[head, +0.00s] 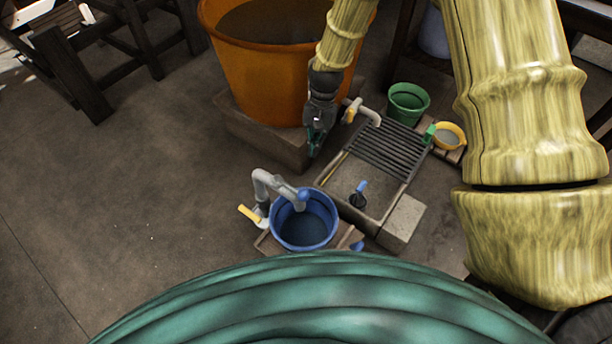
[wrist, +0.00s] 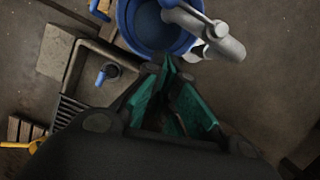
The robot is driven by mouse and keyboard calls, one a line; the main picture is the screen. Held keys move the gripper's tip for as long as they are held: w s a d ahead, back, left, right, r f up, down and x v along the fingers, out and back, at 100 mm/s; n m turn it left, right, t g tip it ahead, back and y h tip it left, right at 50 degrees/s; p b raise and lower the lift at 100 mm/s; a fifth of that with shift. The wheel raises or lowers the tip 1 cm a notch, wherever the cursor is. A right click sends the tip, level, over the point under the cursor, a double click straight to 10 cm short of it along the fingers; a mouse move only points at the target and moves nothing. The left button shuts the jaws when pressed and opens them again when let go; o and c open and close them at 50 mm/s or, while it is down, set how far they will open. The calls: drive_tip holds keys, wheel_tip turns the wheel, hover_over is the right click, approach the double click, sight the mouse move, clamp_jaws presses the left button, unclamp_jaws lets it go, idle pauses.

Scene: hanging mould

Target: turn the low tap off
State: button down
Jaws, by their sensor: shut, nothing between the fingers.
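Several taps show, and I cannot tell for sure which is the low tap. A pale tap with a yellow handle (head: 352,109) comes out near the orange vat. A grey bent pipe (head: 263,183) with a blue part at its end hangs over a blue bucket (head: 303,243); a yellow lever (head: 249,214) is at its foot. A small blue-handled valve (head: 360,194) stands in the basin; it also shows in the wrist view (wrist: 107,73). My gripper (head: 313,150) is shut and empty, pointing down left of the basin; its fingertips (wrist: 167,62) appear below the blue bucket in the wrist view.
The orange vat (head: 250,70) stands on a block behind my gripper. The basin (head: 340,175) has a slatted rack (head: 388,147).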

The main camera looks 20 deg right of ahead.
sight(291, 187)
drive_tip(key=s+a+f+b, duration=0.3)
drive_tip(key=s+f, duration=0.2)
drive_tip(key=f, duration=0.4)
drive_tip(key=shift+s+b, duration=0.15)
drive_tip(key=shift+b, duration=0.15)
idle(0.3)
drive_tip(key=shift+d, duration=0.1)
